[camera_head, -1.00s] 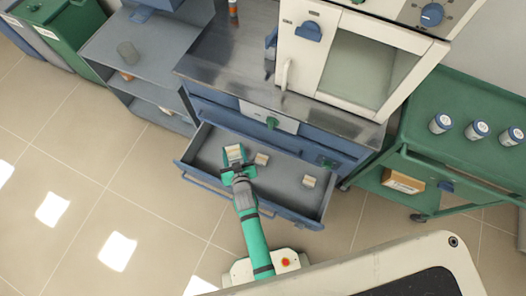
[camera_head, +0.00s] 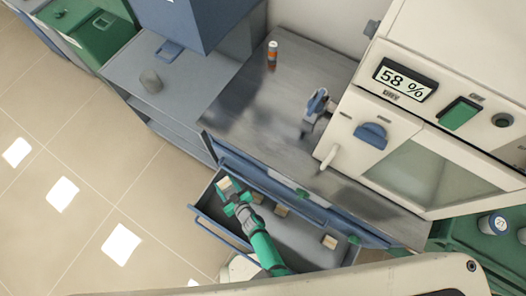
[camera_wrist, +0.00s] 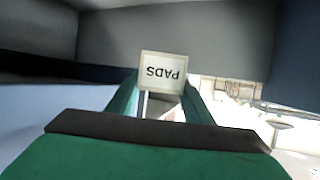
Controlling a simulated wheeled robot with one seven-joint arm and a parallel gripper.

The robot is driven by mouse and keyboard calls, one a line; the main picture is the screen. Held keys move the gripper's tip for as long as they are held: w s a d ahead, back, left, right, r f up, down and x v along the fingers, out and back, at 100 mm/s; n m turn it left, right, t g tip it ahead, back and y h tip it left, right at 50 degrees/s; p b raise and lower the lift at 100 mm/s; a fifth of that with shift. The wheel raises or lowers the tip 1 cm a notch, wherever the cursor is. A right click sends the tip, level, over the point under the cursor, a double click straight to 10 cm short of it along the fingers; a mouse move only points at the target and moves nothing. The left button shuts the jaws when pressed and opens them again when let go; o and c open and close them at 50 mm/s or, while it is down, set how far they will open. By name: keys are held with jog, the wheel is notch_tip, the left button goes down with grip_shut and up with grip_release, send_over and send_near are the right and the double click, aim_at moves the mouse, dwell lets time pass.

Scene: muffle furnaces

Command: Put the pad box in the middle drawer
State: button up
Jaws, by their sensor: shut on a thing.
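My gripper (camera_head: 232,192) is shut on the pad box (camera_head: 225,184), a small pale box. The open drawer (camera_head: 305,236) belongs to the blue cabinet under the steel worktop. My gripper and the box are at the left end of this drawer, within its outline. I cannot tell whether the box touches the drawer floor.
Two small boxes, one near the middle (camera_head: 281,211) and one further right (camera_head: 330,241), lie in the drawer. A furnace (camera_head: 440,150) with a "58 %" display stands on the worktop (camera_head: 250,110). An orange-banded bottle (camera_head: 272,55) stands at the back. Grey shelves (camera_head: 165,90) adjoin left.

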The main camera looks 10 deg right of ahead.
jog(key=shift+w, duration=0.15)
jog(key=shift+f, duration=5)
jog(key=shift+f, duration=0.35)
jog(key=shift+f, duration=0.25)
jog(key=o, duration=1)
jog(key=shift+o, duration=0.2)
jog(key=shift+r, duration=0.15)
